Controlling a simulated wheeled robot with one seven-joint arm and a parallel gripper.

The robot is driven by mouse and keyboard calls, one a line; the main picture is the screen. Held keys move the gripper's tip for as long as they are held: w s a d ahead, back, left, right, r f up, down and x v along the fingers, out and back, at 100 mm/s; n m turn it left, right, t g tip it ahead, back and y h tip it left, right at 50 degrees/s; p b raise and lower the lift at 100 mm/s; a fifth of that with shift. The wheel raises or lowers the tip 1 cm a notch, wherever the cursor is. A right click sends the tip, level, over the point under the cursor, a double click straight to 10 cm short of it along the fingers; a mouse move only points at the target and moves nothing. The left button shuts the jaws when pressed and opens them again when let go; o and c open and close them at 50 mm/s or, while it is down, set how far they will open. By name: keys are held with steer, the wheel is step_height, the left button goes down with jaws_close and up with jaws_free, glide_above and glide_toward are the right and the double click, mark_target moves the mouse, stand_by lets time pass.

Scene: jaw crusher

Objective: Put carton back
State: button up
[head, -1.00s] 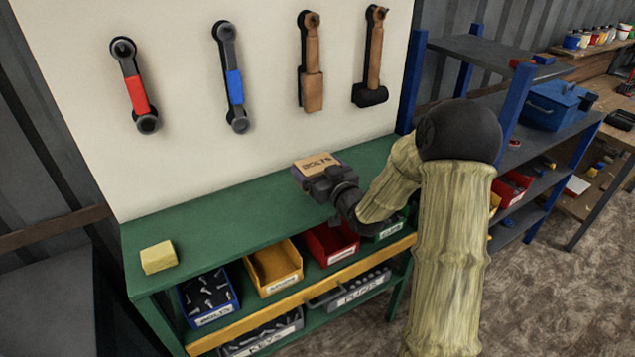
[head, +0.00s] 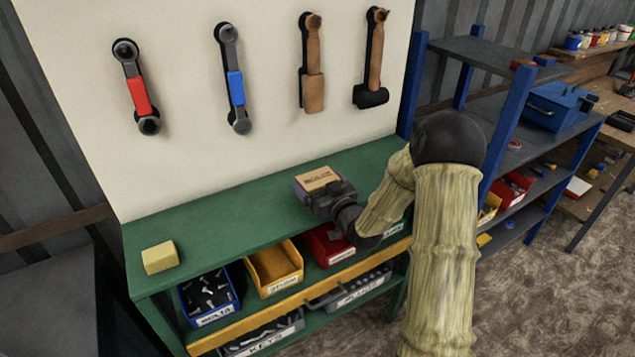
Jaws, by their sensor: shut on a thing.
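The carton (head: 318,180) is a small brown box with dark lettering on its top. It is at the right half of the green bench top (head: 225,222). My gripper (head: 328,197) is shut on the carton from its near right side. My fingers and wrist hide part of the carton's near side. The carton looks level and very low over the bench top; I cannot tell whether it touches the surface.
A yellow block (head: 160,257) lies at the bench's left end. Labelled bins, including a yellow bin (head: 275,267), fill the shelf below. Tools hang on the white board (head: 180,170) behind. A blue-posted shelf (head: 500,130) stands to the right.

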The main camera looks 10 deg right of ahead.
steer(key=shift+f, duration=0.1)
steer(key=o, duration=1.2)
steer(key=shift+w, duration=0.1)
steer(key=shift+s+d, duration=0.15)
steer(key=shift+s, duration=0.2)
steer(key=b+v, duration=0.3)
steer(key=v, duration=0.8)
steer(key=shift+s, duration=0.25)
